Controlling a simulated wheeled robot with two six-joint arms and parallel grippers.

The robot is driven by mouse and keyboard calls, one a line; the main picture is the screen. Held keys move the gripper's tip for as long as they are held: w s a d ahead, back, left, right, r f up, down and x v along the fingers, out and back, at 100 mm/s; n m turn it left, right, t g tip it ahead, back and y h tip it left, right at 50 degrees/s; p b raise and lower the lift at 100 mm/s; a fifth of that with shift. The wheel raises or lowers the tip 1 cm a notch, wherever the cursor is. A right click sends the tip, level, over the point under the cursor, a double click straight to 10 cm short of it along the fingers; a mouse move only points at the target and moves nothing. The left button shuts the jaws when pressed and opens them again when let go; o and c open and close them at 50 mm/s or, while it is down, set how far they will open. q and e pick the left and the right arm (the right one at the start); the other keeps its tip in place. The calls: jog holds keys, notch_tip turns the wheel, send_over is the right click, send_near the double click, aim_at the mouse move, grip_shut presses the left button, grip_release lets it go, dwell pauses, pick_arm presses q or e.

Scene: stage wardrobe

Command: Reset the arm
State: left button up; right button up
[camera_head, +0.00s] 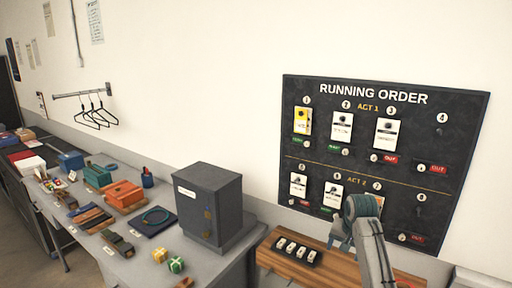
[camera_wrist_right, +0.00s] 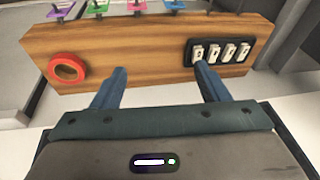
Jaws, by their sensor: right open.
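My right arm comes in from the bottom right in the head view, and its gripper (camera_head: 345,238) is in front of the lower part of the running order board (camera_head: 395,165). In the right wrist view the two blue fingers of the right gripper (camera_wrist_right: 160,86) are spread apart with nothing between them. They reach toward the near edge of a wooden shelf (camera_wrist_right: 130,55) and look clear of it. My left gripper is in neither view.
A black holder (camera_wrist_right: 220,52) with several white tags and a red ring (camera_wrist_right: 66,69) are on the wooden shelf. Hangers (camera_head: 95,115) hang on the wall.

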jog(key=s+d+f+n, duration=0.1)
jog(key=s+f, duration=0.7)
jog(key=s, duration=0.2)
jog(key=s+f+n, duration=0.2)
jog(key=s+f, duration=0.5)
jog(key=s, duration=0.4)
jog(key=s+r+n+h, duration=0.1)
jog(key=s+n, duration=0.2)
jog(key=s, duration=2.2)
notch_tip(320, 180, down, 38)
jog(key=d+r+b, duration=0.1)
jog(key=d+b, duration=0.1)
jog(key=b, duration=0.6)
pick_arm(q)
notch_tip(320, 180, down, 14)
jog(key=b, duration=0.6)
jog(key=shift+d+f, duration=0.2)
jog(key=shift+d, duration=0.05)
pick_arm(e)
jog(key=s+d+f+g, duration=0.1)
jog(key=s+f, duration=0.8)
jog(key=f, duration=0.4)
jog(key=s+f+g, duration=0.1)
jog(key=s+f, duration=0.8)
jog(key=f, duration=0.4)
jog(key=shift+s+d+f, duration=0.35)
jog(key=shift+f, duration=0.05)
